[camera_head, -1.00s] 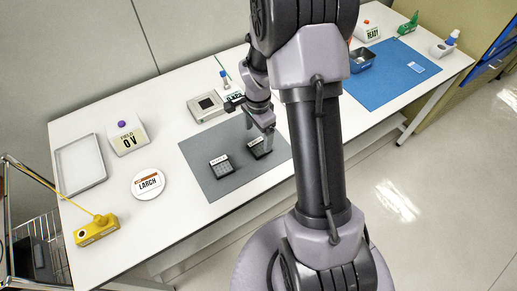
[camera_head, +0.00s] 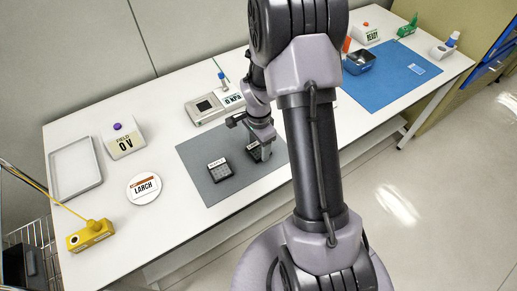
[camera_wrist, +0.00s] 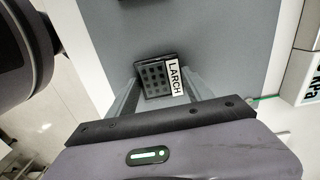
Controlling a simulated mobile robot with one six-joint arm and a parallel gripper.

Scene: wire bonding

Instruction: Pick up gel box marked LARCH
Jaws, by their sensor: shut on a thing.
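The gel box marked LARCH (camera_wrist: 156,78) is a small black box with a grid of dark cells and a white label along one side. It sits between my gripper's fingers (camera_wrist: 160,92) in the wrist view, and the jaws are shut on it. In the head view my gripper (camera_head: 261,152) is over the right part of the grey mat (camera_head: 205,155), and the box (camera_head: 253,151) is partly hidden by it. I cannot tell whether the box touches the mat. A second dark gel box (camera_head: 219,170) lies on the mat to the left; its label is too small to read.
A round white LARCH plate (camera_head: 144,196) lies left of the mat. A white tray (camera_head: 98,178), a FIELD 0 V unit (camera_head: 122,146) and a yellow device (camera_head: 90,236) stand further left. A grey instrument (camera_head: 204,110) is behind the mat. A blue mat (camera_head: 395,85) is at right.

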